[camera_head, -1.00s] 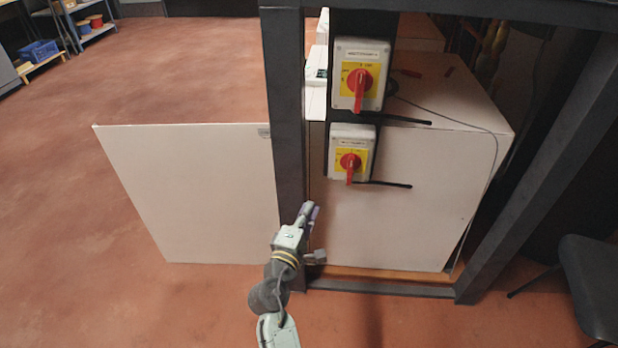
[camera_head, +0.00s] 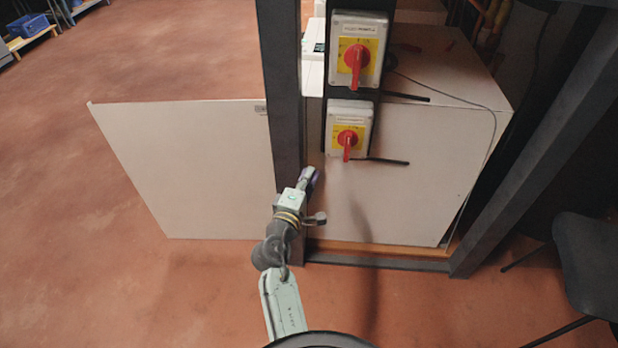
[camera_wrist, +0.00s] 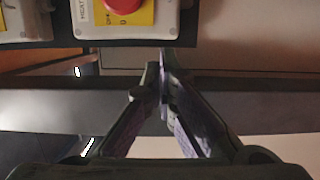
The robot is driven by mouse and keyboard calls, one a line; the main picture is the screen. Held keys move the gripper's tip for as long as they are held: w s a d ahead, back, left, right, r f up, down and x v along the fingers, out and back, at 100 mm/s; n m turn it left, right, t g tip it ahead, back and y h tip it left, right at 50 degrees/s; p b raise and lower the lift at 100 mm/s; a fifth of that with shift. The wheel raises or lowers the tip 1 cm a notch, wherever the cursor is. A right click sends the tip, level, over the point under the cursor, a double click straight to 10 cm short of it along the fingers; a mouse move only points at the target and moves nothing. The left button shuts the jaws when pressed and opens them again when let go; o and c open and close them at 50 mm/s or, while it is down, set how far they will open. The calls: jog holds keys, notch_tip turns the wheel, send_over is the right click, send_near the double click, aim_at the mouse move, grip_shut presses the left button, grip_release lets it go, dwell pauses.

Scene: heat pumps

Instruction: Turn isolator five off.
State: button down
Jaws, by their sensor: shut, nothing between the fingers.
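Two isolators are mounted one above the other on a dark upright in the head view. The upper isolator (camera_head: 357,50) and the lower isolator (camera_head: 348,128) each have a grey box, a yellow plate and a red handle pointing roughly down. Their labels are too small to read, so I cannot tell which is number five. My gripper (camera_head: 311,174) is below and left of the lower isolator, apart from it. In the wrist view my gripper (camera_wrist: 160,70) is shut and empty, with an isolator (camera_wrist: 125,16) at the top, partly cut off.
A dark frame post (camera_head: 284,100) stands just left of the isolators, beside my gripper. A white panel (camera_head: 185,170) stands to the left, and a large white cabinet (camera_head: 420,185) is behind. A dark chair (camera_head: 590,260) is at the right. The red floor (camera_head: 120,290) is open at the left.

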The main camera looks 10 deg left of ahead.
aim_at(347, 147)
jog(key=w+d+p, duration=0.1)
jog(key=w+d, duration=0.1)
jog(key=w+d+p, duration=0.1)
jog(key=w+d, duration=0.1)
jog(key=w, duration=0.1)
jog(key=shift+w+d+r+p, duration=0.1)
jog(key=shift+w+d+p, duration=0.25)
jog(key=shift+d+p, duration=0.05)
jog(key=shift+d, duration=0.35)
jog(key=shift+d+f+n+t+b, duration=0.3)
jog(key=shift+d+f+n+b, duration=0.55)
jog(key=shift+n, duration=0.35)
jog(key=shift+d+r+n+t+b, duration=0.2)
jog(key=shift+d+n+t+b, duration=0.15)
jog(key=shift+n, duration=0.85)
